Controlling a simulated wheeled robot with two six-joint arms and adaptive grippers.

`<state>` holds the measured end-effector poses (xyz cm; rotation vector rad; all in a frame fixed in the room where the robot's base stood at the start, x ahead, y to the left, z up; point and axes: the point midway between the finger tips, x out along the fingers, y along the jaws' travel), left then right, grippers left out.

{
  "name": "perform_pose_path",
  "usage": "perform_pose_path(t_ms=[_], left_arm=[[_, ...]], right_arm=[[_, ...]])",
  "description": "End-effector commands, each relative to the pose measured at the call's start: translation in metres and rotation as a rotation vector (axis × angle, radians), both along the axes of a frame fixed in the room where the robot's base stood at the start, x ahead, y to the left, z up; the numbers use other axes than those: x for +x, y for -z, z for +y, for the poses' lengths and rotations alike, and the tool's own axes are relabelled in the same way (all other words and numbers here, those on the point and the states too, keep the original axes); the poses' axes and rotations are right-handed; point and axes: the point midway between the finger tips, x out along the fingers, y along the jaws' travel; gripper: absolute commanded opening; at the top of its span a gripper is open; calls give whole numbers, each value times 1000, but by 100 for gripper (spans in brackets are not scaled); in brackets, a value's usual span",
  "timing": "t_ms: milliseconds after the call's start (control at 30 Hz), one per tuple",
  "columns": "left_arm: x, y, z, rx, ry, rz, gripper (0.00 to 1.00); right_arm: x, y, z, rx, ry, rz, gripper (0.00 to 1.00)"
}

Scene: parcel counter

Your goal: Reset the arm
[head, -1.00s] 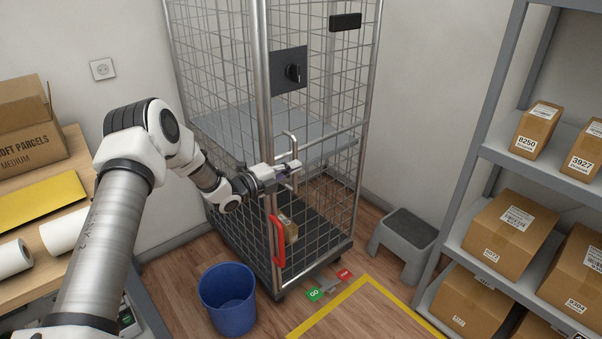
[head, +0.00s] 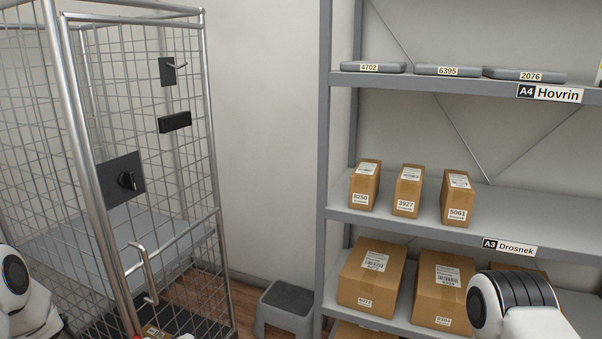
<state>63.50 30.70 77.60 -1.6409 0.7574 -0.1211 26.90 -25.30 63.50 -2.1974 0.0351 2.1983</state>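Part of my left arm (head: 18,298) shows at the lower left edge, in front of the mesh cage trolley (head: 212,185). Its gripper is at or below the bottom edge of the head view and I cannot make out its fingers. Part of my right arm (head: 512,305) shows at the lower right, in front of the lower shelf boxes. The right gripper is out of view.
A grey shelf rack (head: 337,80) fills the right side, with small numbered parcels (head: 408,190) on the middle shelf and larger boxes (head: 371,277) below. Flat grey packets (head: 447,71) lie on top. A grey step stool (head: 287,308) stands between cage and rack.

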Motion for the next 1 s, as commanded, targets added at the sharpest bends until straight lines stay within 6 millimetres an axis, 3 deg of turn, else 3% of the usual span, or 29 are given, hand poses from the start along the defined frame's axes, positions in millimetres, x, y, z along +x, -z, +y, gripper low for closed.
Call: perform_pose_path(t_ms=[33, 100, 167, 233, 300, 400, 500, 633, 1000], left_arm=[[-25, 24, -33, -42, -16, 143, 0], [-68, 60, -66, -109, -97, 369, 0], [-111, 87, -86, -159, -202, 574, 0], [-169, 113, -99, -202, -366, 811, 0], [-232, 128, -101, -232, -589, 1031, 0], [-313, 132, -84, -280, -1007, 1259, 0], [-363, 123, -59, -395, -1456, 1341, 0], [-369, 123, -53, -513, -1661, 1335, 0], [-367, 124, -54, -533, -1673, 1333, 0]], right_arm=[[0, -7, 0, 0, 0, 0, 0], [0, -10, 0, 0, 0, 0, 0], [0, -13, 0, 0, 0, 0, 0], [0, -16, 0, 0, 0, 0, 0], [0, -18, 0, 0, 0, 0, 0], [0, -18, 0, 0, 0, 0, 0], [0, -17, 0, 0, 0, 0, 0], [0, -17, 0, 0, 0, 0, 0], [0, -17, 0, 0, 0, 0, 0]])
